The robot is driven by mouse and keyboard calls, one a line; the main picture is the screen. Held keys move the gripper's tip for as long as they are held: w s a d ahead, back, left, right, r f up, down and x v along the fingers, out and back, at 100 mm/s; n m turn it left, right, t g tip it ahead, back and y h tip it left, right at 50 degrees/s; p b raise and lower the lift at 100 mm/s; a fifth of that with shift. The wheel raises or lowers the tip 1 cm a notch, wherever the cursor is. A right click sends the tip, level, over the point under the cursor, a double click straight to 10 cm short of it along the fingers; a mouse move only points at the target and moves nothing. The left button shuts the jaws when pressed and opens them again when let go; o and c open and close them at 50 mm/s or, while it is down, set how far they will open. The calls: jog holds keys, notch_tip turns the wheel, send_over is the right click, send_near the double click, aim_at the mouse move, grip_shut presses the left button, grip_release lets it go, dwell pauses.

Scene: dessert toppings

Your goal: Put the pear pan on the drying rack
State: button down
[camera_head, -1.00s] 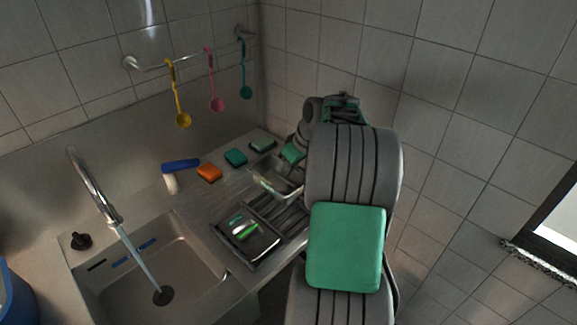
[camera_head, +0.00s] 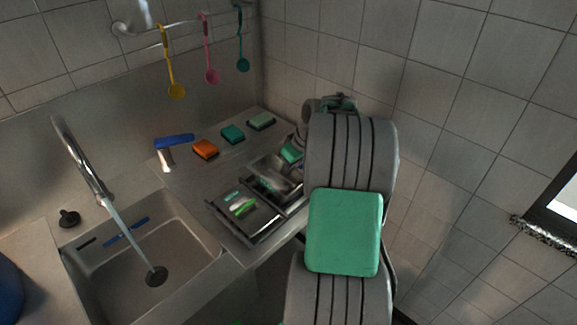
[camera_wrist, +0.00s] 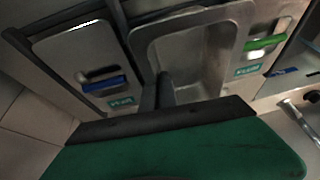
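A grey metal pan (camera_head: 283,171) sits at the drying rack (camera_head: 292,207), on its back part beside my arm. In the wrist view the open pan (camera_wrist: 190,55) lies in the middle, with its hollow facing up. My gripper (camera_wrist: 158,92) has its two dark fingers close together at the pan's near left rim, seemingly shut on its wall. No name can be read on the pan, so I cannot confirm that it is the pear one. In the head view my arm hides the fingers and part of the pan.
Several sponges, one orange (camera_head: 205,149), and a blue-handled item (camera_head: 174,141) lie behind. The sink (camera_head: 150,255) with running water is left; tiled wall is close on the right.

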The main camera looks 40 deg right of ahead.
jog(key=c, duration=1.6)
grip_release()
jog(key=v, duration=0.7)
jog(key=shift+s+r+b, duration=0.2)
jog(key=shift+r+b, duration=0.1)
jog(key=shift+r, duration=0.05)
jog(key=a+r, duration=0.2)
jog(key=a, duration=1.2)
jog(key=shift+m+g+h, duration=0.4)
jog(key=shift+m+h, duration=0.2)
jog(key=shift+h, duration=0.1)
jog(key=s+a+f, duration=0.1)
jog(key=s+a, duration=0.3)
jog(key=a, duration=0.1)
jog(key=s+a+f, duration=0.1)
jog(key=s+a, duration=0.3)
jog(key=a, duration=0.1)
jog(key=s+a+f, duration=0.1)
jog(key=s+a, duration=0.4)
jog(key=shift+a+f, duration=0.1)
